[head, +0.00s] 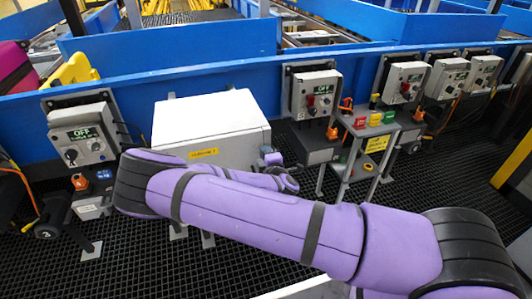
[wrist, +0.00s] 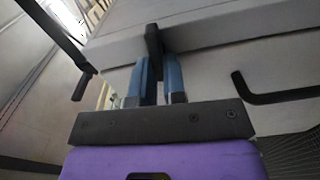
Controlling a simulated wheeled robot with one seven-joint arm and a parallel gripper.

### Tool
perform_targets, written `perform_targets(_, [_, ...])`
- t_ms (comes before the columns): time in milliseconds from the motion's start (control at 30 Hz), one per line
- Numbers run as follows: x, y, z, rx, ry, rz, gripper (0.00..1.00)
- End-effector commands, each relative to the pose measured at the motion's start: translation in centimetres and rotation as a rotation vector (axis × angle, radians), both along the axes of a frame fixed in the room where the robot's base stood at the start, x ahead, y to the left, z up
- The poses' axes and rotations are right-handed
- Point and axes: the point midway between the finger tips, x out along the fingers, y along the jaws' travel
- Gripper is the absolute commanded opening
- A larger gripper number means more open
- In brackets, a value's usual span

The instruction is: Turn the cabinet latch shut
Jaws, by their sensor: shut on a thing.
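The cabinet is a light grey box (head: 212,118) with a yellow label, standing left of centre in the head view. Its grey face (wrist: 215,70) fills much of the wrist view. The black latch (wrist: 153,40) is a narrow upright bar at the cabinet's upper edge. My gripper (wrist: 156,82) has two blue fingers, one on each side of the latch's lower part, and is shut on it. The latch's lower end is partly hidden between the fingers. In the head view my purple arm crosses in front of the cabinet, and I cannot make out the latch there.
A black bent handle (wrist: 275,96) sticks out right of my fingers. Grey control boxes (head: 84,135) and (head: 313,90) stand left and right of the cabinet along the blue conveyor wall (head: 190,65). A small grey stand (head: 372,130) with coloured items is farther right.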

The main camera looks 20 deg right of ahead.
Motion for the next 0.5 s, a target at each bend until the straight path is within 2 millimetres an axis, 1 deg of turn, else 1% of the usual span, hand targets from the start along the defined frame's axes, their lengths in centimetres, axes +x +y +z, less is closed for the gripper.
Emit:
perform_targets(200, [-0.01, 0.07, -0.14, -0.073, 0.001, 0.002, 0.0])
perform_targets(500, [-0.02, 0.08, -0.19, -0.1, 0.001, 0.002, 0.0])
